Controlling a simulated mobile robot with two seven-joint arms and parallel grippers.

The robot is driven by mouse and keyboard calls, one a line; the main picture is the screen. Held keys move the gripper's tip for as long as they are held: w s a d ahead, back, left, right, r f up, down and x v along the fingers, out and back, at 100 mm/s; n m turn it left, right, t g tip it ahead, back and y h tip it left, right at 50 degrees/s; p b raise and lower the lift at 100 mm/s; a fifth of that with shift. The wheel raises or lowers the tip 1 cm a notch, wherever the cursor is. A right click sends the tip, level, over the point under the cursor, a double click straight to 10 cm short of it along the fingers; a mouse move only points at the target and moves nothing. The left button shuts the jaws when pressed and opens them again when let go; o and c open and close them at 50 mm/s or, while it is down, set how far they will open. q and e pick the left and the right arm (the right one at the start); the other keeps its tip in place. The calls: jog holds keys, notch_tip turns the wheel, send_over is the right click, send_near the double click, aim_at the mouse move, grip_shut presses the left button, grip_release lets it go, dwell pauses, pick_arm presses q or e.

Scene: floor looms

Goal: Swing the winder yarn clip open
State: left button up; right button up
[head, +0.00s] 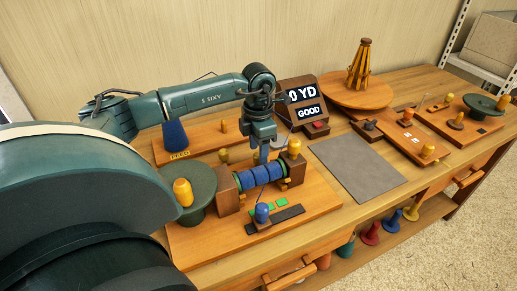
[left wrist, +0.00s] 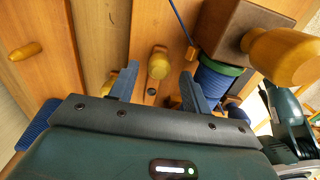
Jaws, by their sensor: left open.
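The winder (head: 222,198) has a roller wound with blue yarn (head: 262,174) between two brown blocks. In the left wrist view the blue yarn (left wrist: 212,85) is right of my fingers, beside a brown block (left wrist: 228,28). My left gripper (head: 263,155) is above and behind the roller in the head view. Its two blue-grey fingers (left wrist: 160,88) are apart with nothing held. A yellow knob (left wrist: 158,63) shows in the gap beyond the fingertips; I cannot tell if it belongs to the yarn clip. The clip itself is not clearly made out. My right gripper is not in view.
A large yellow knob (left wrist: 285,55) juts from the block close by. A blue feed cone (head: 175,135) stands behind left. The display (head: 303,103) reads "GOOD". A bare grey mat (head: 357,167) lies to the right. A blue-topped peg (head: 262,212) stands in front.

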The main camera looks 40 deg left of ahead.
pick_arm(q)
notch_tip(320, 180, up, 10)
jog(key=shift+r, duration=0.15)
dwell(0.7)
